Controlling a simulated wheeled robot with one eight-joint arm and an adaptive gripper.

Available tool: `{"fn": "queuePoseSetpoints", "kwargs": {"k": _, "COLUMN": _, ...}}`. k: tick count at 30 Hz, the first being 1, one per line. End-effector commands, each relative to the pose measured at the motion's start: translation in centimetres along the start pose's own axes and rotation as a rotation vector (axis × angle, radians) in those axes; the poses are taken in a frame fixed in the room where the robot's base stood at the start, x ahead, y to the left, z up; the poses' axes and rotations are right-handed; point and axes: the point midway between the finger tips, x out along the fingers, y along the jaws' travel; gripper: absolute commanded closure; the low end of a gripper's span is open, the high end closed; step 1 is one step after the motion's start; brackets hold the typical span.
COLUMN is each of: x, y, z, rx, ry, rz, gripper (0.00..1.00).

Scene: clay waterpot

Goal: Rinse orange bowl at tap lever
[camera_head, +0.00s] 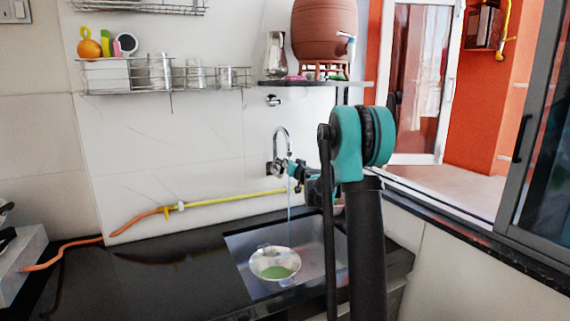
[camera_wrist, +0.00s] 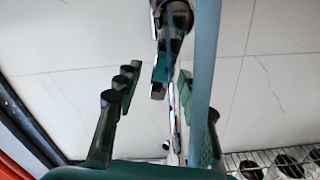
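A pale, silvery round bowl (camera_head: 275,265) with green inside sits in the sink; no bowl that looks orange shows. The chrome tap (camera_head: 281,138) is on the wall above the sink, and a thin blue stream (camera_head: 289,212) runs from it down towards the bowl. My gripper (camera_head: 294,170) is at the tap, just under its spout, partly hidden by my arm. In the wrist view, my gripper's dark green fingers (camera_wrist: 155,80) stand apart, with chrome tap parts (camera_wrist: 175,20) beyond and between them. I cannot tell whether they touch the tap lever. The stream is a blue band there (camera_wrist: 205,60).
The sink (camera_head: 316,250) is set in a black counter (camera_head: 150,275). A yellow and orange hose (camera_head: 225,198) runs along the wall. A wire rack (camera_head: 165,78) and a shelf with a clay pot (camera_head: 325,30) are above.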

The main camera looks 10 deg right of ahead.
Motion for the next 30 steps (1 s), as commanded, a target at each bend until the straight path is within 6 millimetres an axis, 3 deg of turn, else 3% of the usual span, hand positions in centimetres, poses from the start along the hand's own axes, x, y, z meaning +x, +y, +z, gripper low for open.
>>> {"fn": "queuePoseSetpoints", "kwargs": {"k": 7, "x": -2.0, "y": 0.0, "z": 0.0, "rx": 0.0, "ry": 0.0, "rz": 0.0, "gripper": 0.6}}
{"fn": "queuePoseSetpoints", "kwargs": {"k": 21, "x": -10.7, "y": 0.1, "z": -0.1, "rx": 0.001, "ry": 0.001, "rz": 0.001, "gripper": 0.6}}
{"fn": "queuePoseSetpoints", "kwargs": {"k": 30, "x": -12.1, "y": 0.1, "z": -0.1, "rx": 0.001, "ry": 0.001, "rz": 0.0, "gripper": 0.6}}
